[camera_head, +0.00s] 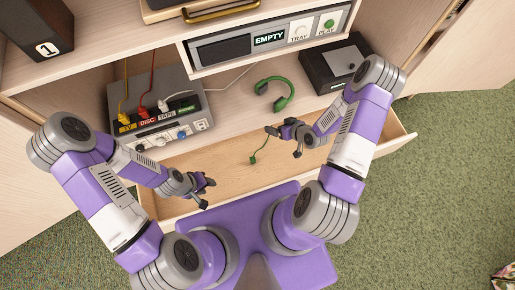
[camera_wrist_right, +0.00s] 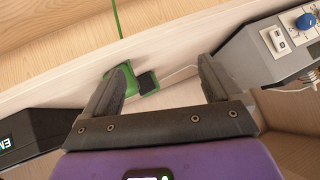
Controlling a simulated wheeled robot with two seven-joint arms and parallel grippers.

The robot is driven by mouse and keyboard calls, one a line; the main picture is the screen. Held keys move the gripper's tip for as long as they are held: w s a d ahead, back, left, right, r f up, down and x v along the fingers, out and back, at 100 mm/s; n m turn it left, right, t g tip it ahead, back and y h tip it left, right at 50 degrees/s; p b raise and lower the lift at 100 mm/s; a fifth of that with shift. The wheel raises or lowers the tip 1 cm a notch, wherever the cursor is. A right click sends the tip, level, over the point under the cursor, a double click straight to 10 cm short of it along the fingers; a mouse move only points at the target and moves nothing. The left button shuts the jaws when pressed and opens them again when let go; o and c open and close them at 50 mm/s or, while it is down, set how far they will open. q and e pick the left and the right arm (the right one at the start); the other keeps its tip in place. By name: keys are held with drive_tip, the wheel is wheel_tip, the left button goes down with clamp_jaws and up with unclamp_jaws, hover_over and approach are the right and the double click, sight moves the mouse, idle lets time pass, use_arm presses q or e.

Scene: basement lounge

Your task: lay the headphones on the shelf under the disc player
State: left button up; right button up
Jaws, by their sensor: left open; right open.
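The green headphones (camera_head: 290,91) lie on the pale wooden shelf (camera_head: 232,112), below and in front of the disc player (camera_head: 222,50), whose display reads EMPTY. A thin green cord (camera_head: 261,149) runs down over the open drawer. My right gripper (camera_head: 284,143) is open, nearer to me than the headphones and apart from them in the head view. In the right wrist view, a green and black ear cup (camera_wrist_right: 149,82) shows beyond and between the open fingers (camera_wrist_right: 160,90). My left gripper (camera_head: 206,194) is open and empty over the drawer's left part.
A grey switch box (camera_head: 150,90) with coloured plugs and labels stands left on the shelf. A black box (camera_head: 335,62) stands at the right. The open wooden drawer (camera_head: 205,165) juts out below the shelf, its floor mostly bare.

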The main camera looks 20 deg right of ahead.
drive_tip(key=s+a+m+g, duration=0.3)
drive_tip(key=s+a+g, duration=0.5)
drive_tip(key=s+a, duration=0.6)
drive_tip(key=shift+a+r, duration=0.35)
